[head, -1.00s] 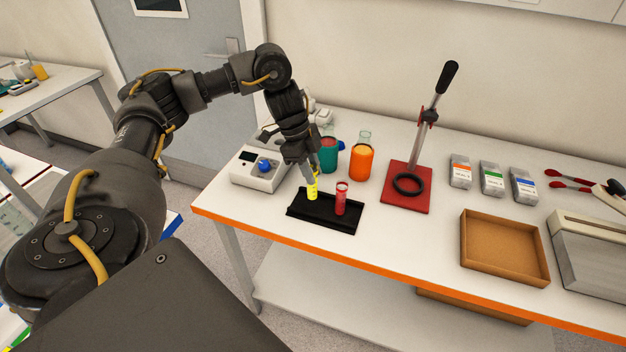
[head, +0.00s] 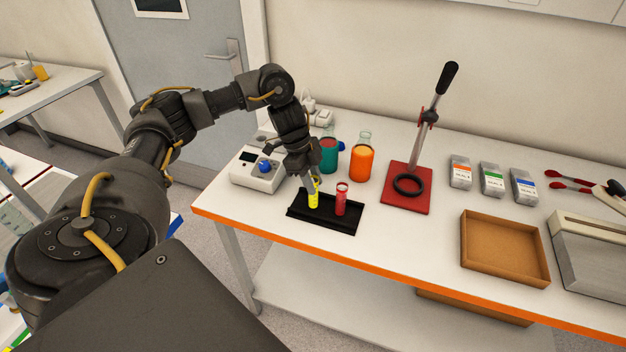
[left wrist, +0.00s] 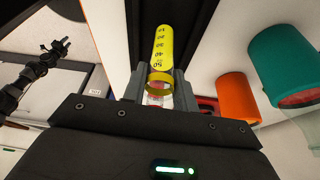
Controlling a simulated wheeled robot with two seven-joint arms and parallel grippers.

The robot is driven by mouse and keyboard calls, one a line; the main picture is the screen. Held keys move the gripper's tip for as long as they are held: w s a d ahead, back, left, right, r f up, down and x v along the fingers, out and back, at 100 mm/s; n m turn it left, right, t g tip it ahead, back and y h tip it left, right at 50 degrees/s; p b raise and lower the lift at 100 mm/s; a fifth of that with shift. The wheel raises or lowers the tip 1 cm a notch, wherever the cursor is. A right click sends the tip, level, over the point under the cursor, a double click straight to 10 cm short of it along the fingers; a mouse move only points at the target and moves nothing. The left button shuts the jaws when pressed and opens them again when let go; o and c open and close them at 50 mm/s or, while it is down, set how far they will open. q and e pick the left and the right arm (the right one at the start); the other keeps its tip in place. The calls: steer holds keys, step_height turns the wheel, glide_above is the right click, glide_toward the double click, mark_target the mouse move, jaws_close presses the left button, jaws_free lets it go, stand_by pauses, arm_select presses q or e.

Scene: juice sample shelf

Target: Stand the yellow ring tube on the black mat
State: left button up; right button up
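The yellow ring tube (head: 314,197) is upright over the left part of the black mat (head: 325,222). Its lower end meets the mat in the picture; I cannot tell whether it touches. My left gripper (head: 312,181) is around its upper part from above. In the left wrist view the yellow tube (left wrist: 161,55), with dark number marks, lies between the two fingers of my left gripper (left wrist: 158,88), which look closed on it. A red tube (head: 341,200) stands on the mat just right of it.
Teal (head: 327,156) and orange (head: 362,163) containers stand behind the mat. A white device (head: 256,170) is left, a red-based press (head: 407,200) right. An empty brown tray (head: 503,275) lies farther right. The orange table edge (head: 400,272) is in front.

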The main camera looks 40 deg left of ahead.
arm_select(q)
steer(key=o, duration=0.4)
steer(key=p+v, duration=0.2)
steer(key=v, duration=1)
steer(key=shift+r, duration=0.1)
